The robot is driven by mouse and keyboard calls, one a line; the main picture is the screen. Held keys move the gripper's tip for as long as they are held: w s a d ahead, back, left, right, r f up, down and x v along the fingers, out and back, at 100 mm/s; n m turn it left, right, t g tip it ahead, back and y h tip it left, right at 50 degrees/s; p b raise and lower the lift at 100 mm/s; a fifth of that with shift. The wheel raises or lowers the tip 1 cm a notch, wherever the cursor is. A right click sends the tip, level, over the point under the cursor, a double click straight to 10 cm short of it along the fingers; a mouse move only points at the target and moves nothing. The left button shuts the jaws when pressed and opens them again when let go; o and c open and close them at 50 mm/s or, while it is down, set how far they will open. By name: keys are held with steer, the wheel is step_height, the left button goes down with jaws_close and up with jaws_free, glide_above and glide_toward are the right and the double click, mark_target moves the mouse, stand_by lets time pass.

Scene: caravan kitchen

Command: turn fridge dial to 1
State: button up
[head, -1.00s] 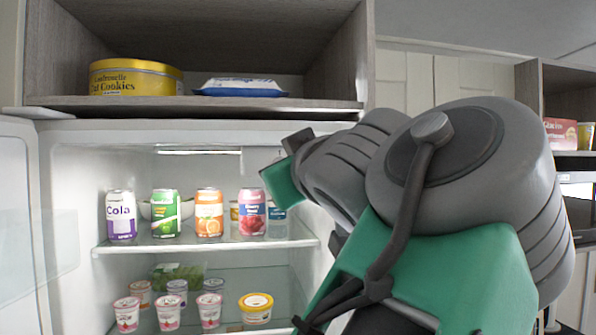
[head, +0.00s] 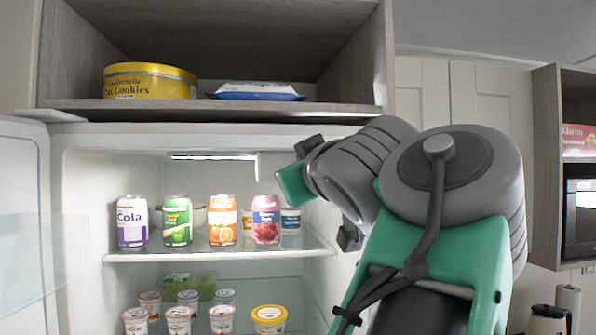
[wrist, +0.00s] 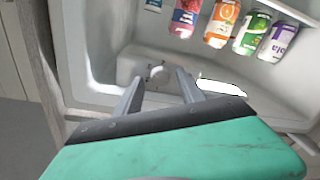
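The fridge (head: 90,160) stands open, its door swung to the left. In the wrist view, which is turned over, a small pale round dial (wrist: 157,72) sits on a light panel of the fridge interior. My gripper (wrist: 159,80) is open and empty, with its two grey fingers pointing toward the dial, one on each side of it in the picture. I cannot tell whether they touch it. The dial's numbers are too small to read. In the head view the green gripper body (head: 293,185) is at the fridge's upper right opening; the fingers and dial are not visible there.
Several cans, including a cola can (head: 132,222), stand on the upper glass shelf (head: 200,254). Yogurt cups (head: 178,320) and a green-filled tub (head: 188,285) are below. A wooden cupboard with a yellow cookie tin (head: 150,82) is just above. Free space lies above the cans.

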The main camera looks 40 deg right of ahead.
jaws_close()
steer(key=shift+n, duration=0.3)
stand_by(0.4)
steer(key=n+g+b, duration=0.1)
steer(key=n+b, duration=0.2)
steer(key=n, duration=0.8)
steer(key=n+h+b, duration=0.1)
steer(key=n+b, duration=0.3)
steer(key=n, duration=0.7)
steer(key=shift+w+a+f+g, duration=0.1)
steer(key=shift+w+a+g, duration=0.05)
steer(key=shift+g, duration=0.25)
stand_by(0.4)
